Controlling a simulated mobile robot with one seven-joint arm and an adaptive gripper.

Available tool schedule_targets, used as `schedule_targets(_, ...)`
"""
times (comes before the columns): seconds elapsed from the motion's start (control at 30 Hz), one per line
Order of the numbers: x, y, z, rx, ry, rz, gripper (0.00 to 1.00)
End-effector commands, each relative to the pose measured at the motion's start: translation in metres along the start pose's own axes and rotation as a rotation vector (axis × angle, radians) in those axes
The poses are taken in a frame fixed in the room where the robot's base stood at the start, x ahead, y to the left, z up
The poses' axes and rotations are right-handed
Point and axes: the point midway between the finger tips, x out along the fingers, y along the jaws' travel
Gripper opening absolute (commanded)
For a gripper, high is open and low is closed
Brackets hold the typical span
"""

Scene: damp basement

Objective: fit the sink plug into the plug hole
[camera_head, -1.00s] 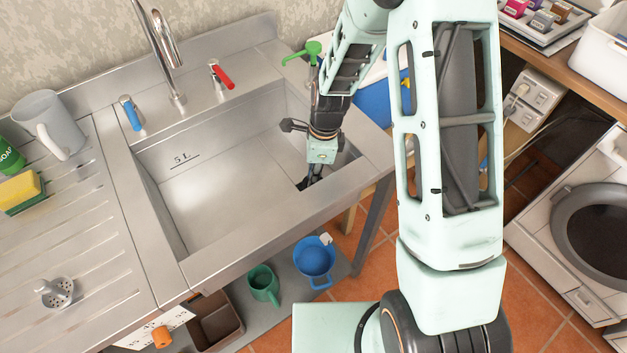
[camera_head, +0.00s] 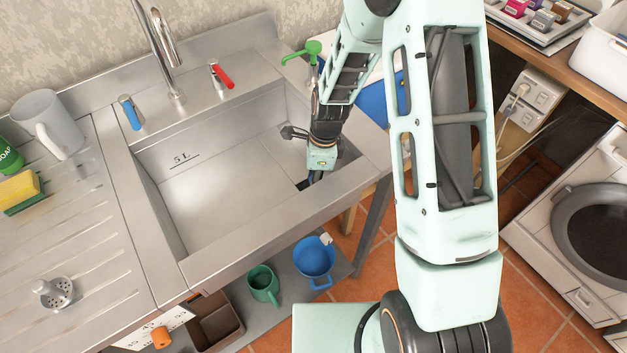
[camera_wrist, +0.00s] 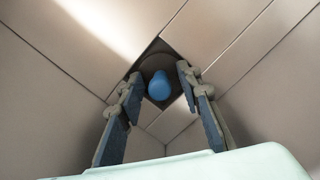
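A blue rounded thing (camera_wrist: 159,86), which looks like the sink plug or its knob, is in a dark square opening (camera_wrist: 143,64) in the wrist view. I cannot tell whether it is seated in the plug hole. My gripper (camera_wrist: 158,76) is open, with one finger on each side of the blue thing and a visible gap to each. In the head view my gripper (camera_head: 311,181) points down into the right front corner of the steel sink (camera_head: 215,185). There it hides most of the dark opening and the blue thing.
A metal strainer (camera_head: 57,294) lies on the ribbed drainer at left. A grey jug (camera_head: 50,124) and sponge (camera_head: 19,187) are behind it. The tap (camera_head: 165,55) rises at the back. The sink's front rim and right wall are close to my gripper. The basin's left is clear.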

Motion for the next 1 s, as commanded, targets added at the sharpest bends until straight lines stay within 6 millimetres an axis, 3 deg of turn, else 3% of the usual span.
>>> schedule_targets(0.17, -0.013, -0.001, 0.001, 0.000, 0.000, -0.002, 0.32)
schedule_targets(0.7, -0.109, -0.001, 0.001, -0.001, 0.000, -0.003, 0.32)
schedule_targets(1.0, -0.123, 0.000, 0.001, 0.000, 0.000, 0.000, 0.32)
